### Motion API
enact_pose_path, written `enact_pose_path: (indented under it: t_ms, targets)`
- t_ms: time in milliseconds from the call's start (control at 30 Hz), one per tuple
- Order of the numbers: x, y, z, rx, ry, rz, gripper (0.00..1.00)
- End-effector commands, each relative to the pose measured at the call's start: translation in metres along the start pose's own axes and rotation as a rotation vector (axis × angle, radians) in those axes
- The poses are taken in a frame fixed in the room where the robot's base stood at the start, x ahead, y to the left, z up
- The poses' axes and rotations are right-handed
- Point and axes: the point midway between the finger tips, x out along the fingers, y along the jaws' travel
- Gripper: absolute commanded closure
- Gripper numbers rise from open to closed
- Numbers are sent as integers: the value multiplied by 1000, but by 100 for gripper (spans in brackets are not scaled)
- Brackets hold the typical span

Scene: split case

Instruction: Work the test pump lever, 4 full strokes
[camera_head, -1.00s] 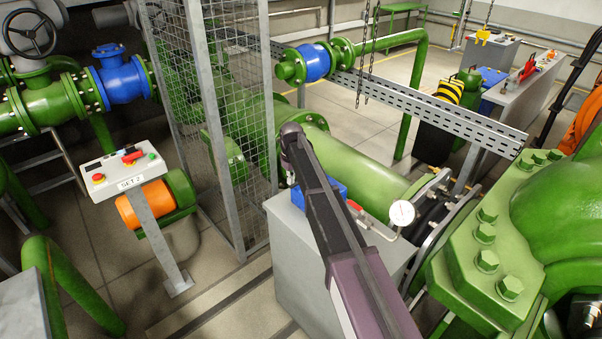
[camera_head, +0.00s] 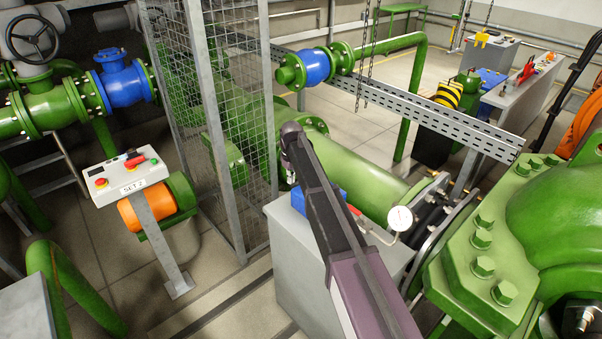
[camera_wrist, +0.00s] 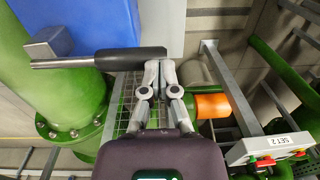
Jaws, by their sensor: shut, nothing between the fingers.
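The test pump shows in the wrist view as a blue block (camera_wrist: 85,22) with a grey metal lug and a lever (camera_wrist: 62,63) ending in a black grip (camera_wrist: 118,60). The lever lies about level across that picture. My gripper (camera_wrist: 160,72) is shut and empty, its fingertips at the right end of the black grip. They overlap the grip's edge in the picture; I cannot tell whether they touch it. In the head view the blue pump (camera_head: 335,198) sits on a grey cabinet (camera_head: 300,262), partly hidden behind my arm.
A pressure gauge (camera_head: 400,217) stands right of the pump on a thin pipe. A mesh cage (camera_head: 240,110) rises behind the cabinet. The SET 2 control box (camera_head: 125,178) stands on a post at left. A large green bolted flange (camera_head: 480,265) is close at right.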

Motion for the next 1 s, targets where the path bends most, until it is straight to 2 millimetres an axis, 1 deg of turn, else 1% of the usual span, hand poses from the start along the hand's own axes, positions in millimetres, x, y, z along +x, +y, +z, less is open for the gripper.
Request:
enact_pose_path:
  t_ms: [33,600,767,1000]
  targets:
    - [-6,0,0,0,0,0,100]
    - [-37,0,0,0,0,0,100]
    - [-40,0,0,0,0,0,100]
    - [-39,0,0,0,0,0,100]
